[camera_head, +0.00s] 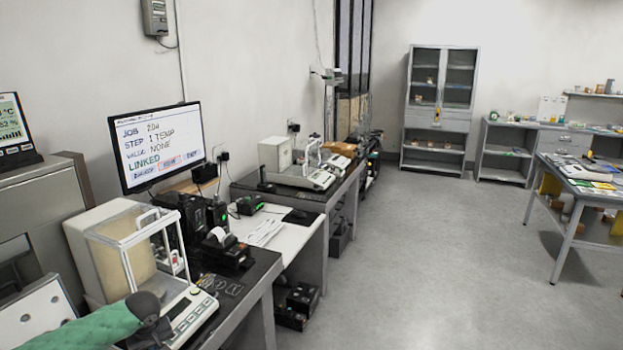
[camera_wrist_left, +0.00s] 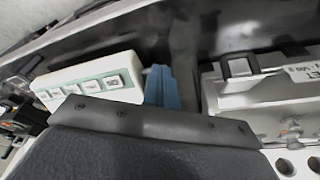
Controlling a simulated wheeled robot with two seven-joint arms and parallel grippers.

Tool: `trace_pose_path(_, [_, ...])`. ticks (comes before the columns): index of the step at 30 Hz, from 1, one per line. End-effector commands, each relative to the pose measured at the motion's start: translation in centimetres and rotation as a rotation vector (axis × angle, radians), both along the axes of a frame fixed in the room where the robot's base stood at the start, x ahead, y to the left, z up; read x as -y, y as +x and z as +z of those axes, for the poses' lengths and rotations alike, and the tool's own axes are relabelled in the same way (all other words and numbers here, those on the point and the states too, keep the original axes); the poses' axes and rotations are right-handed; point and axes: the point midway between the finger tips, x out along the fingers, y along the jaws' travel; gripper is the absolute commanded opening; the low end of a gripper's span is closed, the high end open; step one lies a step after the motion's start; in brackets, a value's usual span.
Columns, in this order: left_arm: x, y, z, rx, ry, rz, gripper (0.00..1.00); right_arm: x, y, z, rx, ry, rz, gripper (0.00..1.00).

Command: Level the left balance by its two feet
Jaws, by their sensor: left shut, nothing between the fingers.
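The left balance (camera_head: 98,219) stands on the near table. It has a cream housing, a clear draft shield with a white frame and a sloped front panel (camera_head: 194,312) with keys and a small display. My left arm comes in from the lower left in a green sleeve. My left gripper (camera_head: 155,328) is dark, shut and empty, at the panel's left front side. In the left wrist view a white panel with green-edged keys (camera_wrist_left: 92,80) lies beyond my dark gripper body. A blue piece (camera_wrist_left: 161,87) juts up beside it. The balance's feet and level bubble cannot be made out. My right gripper is out of view.
A monitor (camera_head: 160,146) behind the balance reads "STEP 1 TEMP", "VALUE NONE", "LINKED". A black printer (camera_head: 226,254) stands right of the balance. A second balance (camera_head: 275,153) is on the farther table (camera_head: 290,196). The floor (camera_head: 420,260) to the right is clear.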

Motion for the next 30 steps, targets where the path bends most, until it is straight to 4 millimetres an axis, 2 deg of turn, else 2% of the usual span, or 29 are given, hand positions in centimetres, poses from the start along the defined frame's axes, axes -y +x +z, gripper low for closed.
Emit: trace_pose_path(30, [-0.42,0.43,0.03,0.001,0.0,0.001,0.0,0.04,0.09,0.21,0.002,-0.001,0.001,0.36])
